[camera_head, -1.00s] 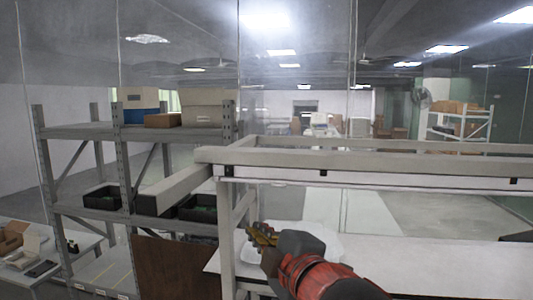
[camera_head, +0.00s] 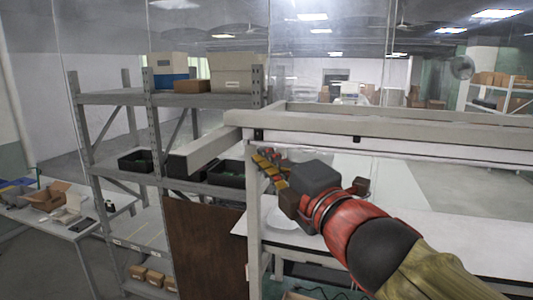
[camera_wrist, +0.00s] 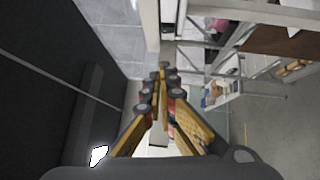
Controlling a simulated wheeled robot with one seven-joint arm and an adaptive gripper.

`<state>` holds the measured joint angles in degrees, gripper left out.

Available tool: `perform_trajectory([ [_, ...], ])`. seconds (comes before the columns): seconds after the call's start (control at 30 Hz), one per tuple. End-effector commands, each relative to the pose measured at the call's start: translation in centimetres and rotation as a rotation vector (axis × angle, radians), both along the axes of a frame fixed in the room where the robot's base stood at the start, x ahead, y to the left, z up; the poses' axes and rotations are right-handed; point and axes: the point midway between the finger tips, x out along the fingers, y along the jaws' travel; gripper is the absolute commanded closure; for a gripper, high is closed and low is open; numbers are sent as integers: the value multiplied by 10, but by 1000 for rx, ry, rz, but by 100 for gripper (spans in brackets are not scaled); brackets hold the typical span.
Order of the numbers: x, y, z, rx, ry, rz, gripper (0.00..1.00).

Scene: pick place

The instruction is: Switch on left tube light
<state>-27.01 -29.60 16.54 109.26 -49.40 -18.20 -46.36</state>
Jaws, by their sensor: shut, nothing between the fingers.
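A long pale beam (camera_head: 430,147) of the workbench frame runs across the right half of the head view, with a white strip along its front that looks like a tube light housing. Small black fittings sit on it, one near its left end (camera_head: 258,135) and one farther right (camera_head: 357,139); I cannot tell whether they are switches. No lit tube shows on the beam. My gripper (camera_head: 260,160) is shut and empty, just below the left black fitting; contact cannot be told. In the wrist view, its yellow fingers (camera_wrist: 161,78) point up the picture toward a pale upright (camera_wrist: 151,25).
A grey shelf rack (camera_head: 112,97) with boxes and black bins stands left of the bench. A short pale bar (camera_head: 205,150) juts from the beam's left end. The white bench top (camera_head: 400,190) lies below. A side table (camera_head: 75,225) holds open cartons.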

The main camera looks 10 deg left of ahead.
Motion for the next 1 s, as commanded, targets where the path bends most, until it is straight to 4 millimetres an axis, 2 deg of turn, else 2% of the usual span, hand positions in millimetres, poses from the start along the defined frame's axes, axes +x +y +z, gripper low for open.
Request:
perform_trajectory([
  [0.4, 61, 54, 7, 0, 3, 1, 100],
  [0.53, 82, 50, 13, -2, 2, -3, 100],
  [0.7, 96, 50, 14, 0, 1, -1, 100],
  [1.0, 100, 49, 13, -1, 1, 0, 100],
])
